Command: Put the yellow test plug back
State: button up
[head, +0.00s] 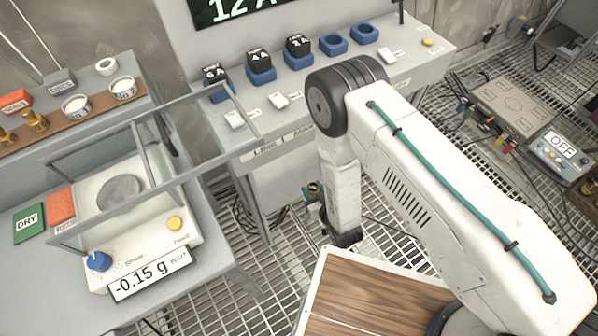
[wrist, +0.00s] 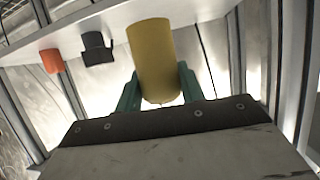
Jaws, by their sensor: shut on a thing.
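The yellow test plug (wrist: 155,55) is a plain yellow cylinder in the wrist view. It stands between the two green fingers of my gripper (wrist: 158,86), which is shut on it. Its far end overlaps a pale panel (wrist: 205,14); whether it touches the panel I cannot tell. An orange plug (wrist: 52,60) and a black plug (wrist: 97,48) sit along the same panel, left of the yellow one. In the head view my gripper (head: 314,190) is small, low in front of the grey bench and partly hidden by my arm.
The grey bench (head: 440,62) carries black labelled blocks (head: 258,60) in blue holders and empty blue holders (head: 333,44). A balance (head: 140,215) with a glazed frame reads -0.15 g at left. A wooden-topped surface (head: 370,298) lies below my arm. Cables and a box reading OFF (head: 560,150) lie right.

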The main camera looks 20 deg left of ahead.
jog(key=w+a, duration=0.5)
jog(key=w+a+f, duration=0.1)
jog(key=w+a, duration=0.1)
jog(key=w, duration=0.1)
jog(key=shift+w+a, duration=0.2)
jog(key=shift+a, duration=0.15)
jog(key=shift+w+a+f, duration=0.1)
jog(key=shift+w+f, duration=0.05)
jog(key=shift+f, duration=1.6)
jog(key=shift+f, duration=0.15)
jog(key=o, duration=1.1)
jog(key=shift+c, duration=0.2)
jog(key=shift+o, duration=0.2)
jog(key=shift+s+d+r, duration=0.2)
jog(key=shift+r, duration=0.05)
jog(key=v, duration=1.1)
jog(key=shift+s+d+r, duration=0.15)
